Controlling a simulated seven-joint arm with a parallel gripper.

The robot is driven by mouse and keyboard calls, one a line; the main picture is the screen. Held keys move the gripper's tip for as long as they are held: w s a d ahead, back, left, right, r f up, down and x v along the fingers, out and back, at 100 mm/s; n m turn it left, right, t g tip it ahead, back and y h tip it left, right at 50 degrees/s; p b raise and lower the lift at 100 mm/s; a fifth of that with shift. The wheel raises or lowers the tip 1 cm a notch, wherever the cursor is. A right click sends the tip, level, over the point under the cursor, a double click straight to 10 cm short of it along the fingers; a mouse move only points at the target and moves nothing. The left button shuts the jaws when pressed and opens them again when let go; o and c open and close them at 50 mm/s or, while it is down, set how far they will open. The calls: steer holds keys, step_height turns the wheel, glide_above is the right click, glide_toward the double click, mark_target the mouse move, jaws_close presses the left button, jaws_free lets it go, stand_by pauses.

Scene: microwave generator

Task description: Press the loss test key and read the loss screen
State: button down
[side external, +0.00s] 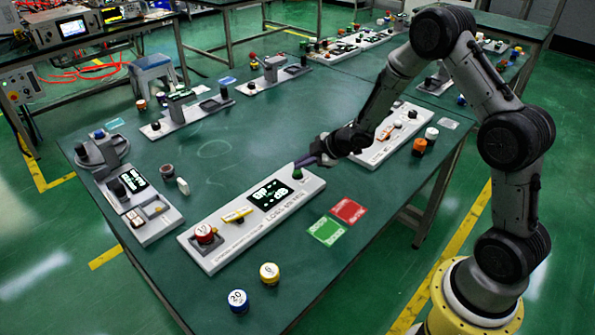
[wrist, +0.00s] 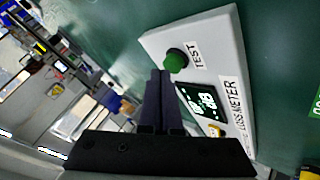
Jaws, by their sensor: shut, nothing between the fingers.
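The loss meter (side external: 232,236) is a long pale panel on the green table, also in the wrist view (wrist: 160,38). Its round green key (side external: 297,173) is at the right end and stands beside the word TEST in the wrist view (wrist: 177,61). The dark loss screen (side external: 270,194) is lit with pale characters, too small to read; it also shows in the wrist view (wrist: 201,102). My gripper (side external: 305,162) is shut and empty, its tips right by the green key, also in the wrist view (wrist: 161,74). I cannot tell whether they touch it.
A red-topped piece marked 10 (side external: 203,232) and a yellow piece (side external: 237,215) are on the panel. Green (side external: 327,231) and red (side external: 348,210) cards lie in front. Another panel (side external: 393,132) stands behind my gripper.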

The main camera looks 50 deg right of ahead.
steer(key=shift+f, duration=0.5)
stand_by(0.6)
steer(key=shift+r, duration=0.95)
steer(key=shift+r, duration=2.55)
